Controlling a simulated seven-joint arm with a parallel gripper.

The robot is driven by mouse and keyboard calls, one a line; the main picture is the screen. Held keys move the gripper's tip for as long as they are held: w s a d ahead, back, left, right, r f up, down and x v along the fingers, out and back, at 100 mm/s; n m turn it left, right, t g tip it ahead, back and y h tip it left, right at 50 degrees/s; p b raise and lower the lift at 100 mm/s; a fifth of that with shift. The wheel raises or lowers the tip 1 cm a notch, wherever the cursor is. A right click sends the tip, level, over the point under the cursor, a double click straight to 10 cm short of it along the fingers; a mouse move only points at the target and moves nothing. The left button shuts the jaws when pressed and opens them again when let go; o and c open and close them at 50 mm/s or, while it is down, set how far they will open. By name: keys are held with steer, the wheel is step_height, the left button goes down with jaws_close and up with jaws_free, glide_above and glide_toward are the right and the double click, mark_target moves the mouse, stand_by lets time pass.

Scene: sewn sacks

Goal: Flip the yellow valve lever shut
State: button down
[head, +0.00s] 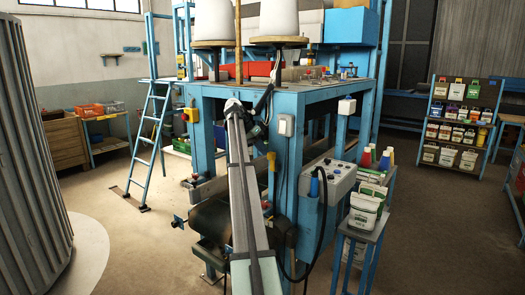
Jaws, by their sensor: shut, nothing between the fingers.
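A small yellow piece that looks like the valve lever (271,161) shows on the front of the blue machine frame, just right of my arm. It is too small to tell its angle or whether it is open or shut. My arm rises from the bottom middle up to the machine. The dark end that looks like my gripper (256,130) is small, close above and left of the yellow piece in the picture. It is shut and empty. I cannot tell whether it touches anything.
The blue machine frame (205,145) carries two white cones (279,18) on top. A blue ladder (153,135) stands left.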

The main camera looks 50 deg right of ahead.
mark_target(273, 153)
steer(key=shift+s+r+t, duration=0.1)
steer(key=shift+s+t, duration=0.15)
steer(key=shift+t, duration=0.15)
steer(key=shift+s, duration=0.15)
steer(key=shift+s+r+t, duration=0.15)
steer(key=shift+s+r, duration=0.05)
steer(key=shift+s, duration=0.6)
steer(key=shift+s+r+t, duration=0.15)
steer(key=shift+s+r, duration=0.05)
steer(key=shift+s, duration=0.6)
steer(key=shift+s+f, duration=0.1)
steer(key=shift+s, duration=0.9)
steer(key=shift+w+f, duration=0.1)
steer(key=shift+w+f, duration=0.25)
steer(key=shift+w, duration=0.35)
